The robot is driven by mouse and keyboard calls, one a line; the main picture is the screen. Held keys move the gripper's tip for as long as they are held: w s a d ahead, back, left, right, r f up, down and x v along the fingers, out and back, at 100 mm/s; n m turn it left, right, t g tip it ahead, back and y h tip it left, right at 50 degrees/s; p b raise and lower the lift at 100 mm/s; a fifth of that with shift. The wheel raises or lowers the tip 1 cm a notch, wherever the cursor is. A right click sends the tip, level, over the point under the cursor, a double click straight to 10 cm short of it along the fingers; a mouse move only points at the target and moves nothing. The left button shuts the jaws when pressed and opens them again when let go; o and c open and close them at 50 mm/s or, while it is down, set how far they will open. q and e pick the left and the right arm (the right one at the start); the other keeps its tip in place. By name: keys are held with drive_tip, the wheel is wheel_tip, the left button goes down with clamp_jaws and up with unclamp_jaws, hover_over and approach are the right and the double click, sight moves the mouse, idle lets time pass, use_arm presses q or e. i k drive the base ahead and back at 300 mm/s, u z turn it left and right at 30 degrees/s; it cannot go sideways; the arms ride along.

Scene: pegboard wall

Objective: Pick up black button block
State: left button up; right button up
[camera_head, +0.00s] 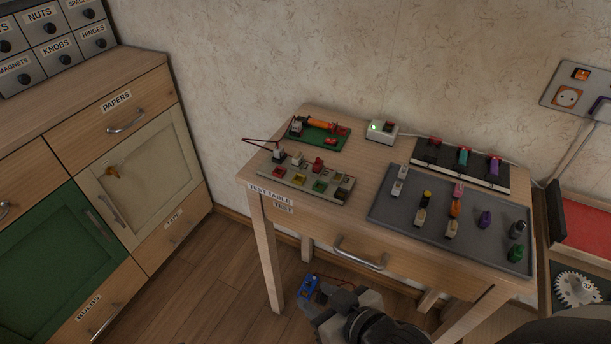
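The test table (355,212) carries a grey tray (400,215) with several small button-like blocks on it. One block with a dark top and a yellow band (426,197) stands near the middle left of the tray. A dark block (517,229) stands near the right edge, behind a green one (515,253). Which one is the black button block I cannot tell for sure. My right gripper (319,308) is low in front of the table, below the tabletop and apart from the tray blocks. A small blue thing (308,288) shows at its tips; whether it is gripped is unclear. My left gripper is out of view.
A board with coloured switches (305,184), a green circuit board (320,134), a white box with a green light (381,132) and a black rack (460,163) share the tabletop. The drawer handle (359,256) sticks out in front. Cabinets stand left, with open floor between.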

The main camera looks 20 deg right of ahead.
sight(425, 200)
drive_tip(key=z, duration=1.55)
